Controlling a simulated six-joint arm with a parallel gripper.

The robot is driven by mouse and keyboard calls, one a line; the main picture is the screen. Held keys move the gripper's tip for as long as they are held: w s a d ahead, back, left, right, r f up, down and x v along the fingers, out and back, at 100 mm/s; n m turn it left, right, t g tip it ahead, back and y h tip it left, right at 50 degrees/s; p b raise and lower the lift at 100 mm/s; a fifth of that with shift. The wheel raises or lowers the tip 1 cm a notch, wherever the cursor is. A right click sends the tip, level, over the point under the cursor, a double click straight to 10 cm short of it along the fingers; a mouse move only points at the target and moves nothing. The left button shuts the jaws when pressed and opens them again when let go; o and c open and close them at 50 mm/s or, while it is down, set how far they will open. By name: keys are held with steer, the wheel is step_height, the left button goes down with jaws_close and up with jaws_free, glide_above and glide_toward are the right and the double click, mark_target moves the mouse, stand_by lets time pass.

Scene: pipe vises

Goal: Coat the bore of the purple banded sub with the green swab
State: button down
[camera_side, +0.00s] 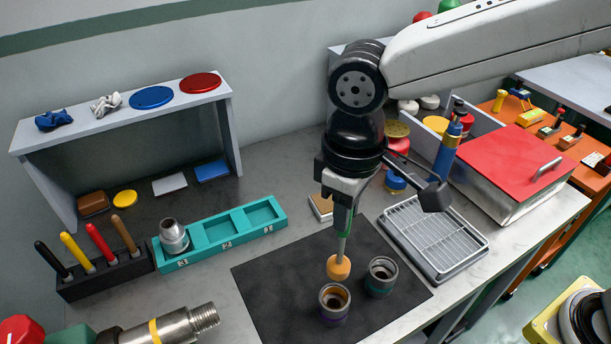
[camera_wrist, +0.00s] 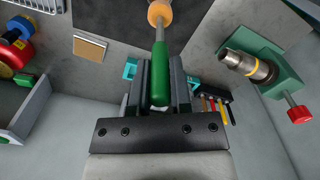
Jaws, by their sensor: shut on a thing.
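My gripper (camera_side: 343,200) is shut on the green handle of the green swab (camera_side: 342,222). The swab hangs nearly upright, its orange tip down. In the wrist view the handle (camera_wrist: 160,85) sits between both fingers and the tip points away. The purple banded sub (camera_side: 333,304) stands upright on the black mat (camera_side: 275,285), bore facing up, its purple band low down. The swab tip shows just behind this sub in the side view, outside its bore. Its height above the mat is hard to tell. In the wrist view I do not see the sub.
A teal-banded sub (camera_side: 381,277) stands close right of the purple one. A wire tray (camera_side: 434,240) lies right of the mat. A teal numbered rack (camera_side: 222,234) holds a metal fitting; a black block (camera_side: 105,275) holds several colored-handled tools. A pipe in a vise (camera_side: 170,328) is at front left.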

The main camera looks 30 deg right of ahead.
steer(key=shift+r, duration=1.85)
steer(key=shift+w+d, duration=0.1)
steer(key=w+d+f+m, duration=0.2)
steer(key=w+d+f, duration=0.2)
steer(key=d, duration=0.4)
steer(key=w+d+f+m, duration=0.2)
steer(key=w+d+f, duration=0.2)
steer(key=d, duration=0.5)
steer(key=w+d+f+m, duration=0.2)
steer(key=w+d+f, duration=0.3)
steer(key=d, duration=0.4)
steer(key=shift+w+d, duration=0.2)
steer(key=shift+w, duration=0.2)
steer(key=shift+a, duration=0.15)
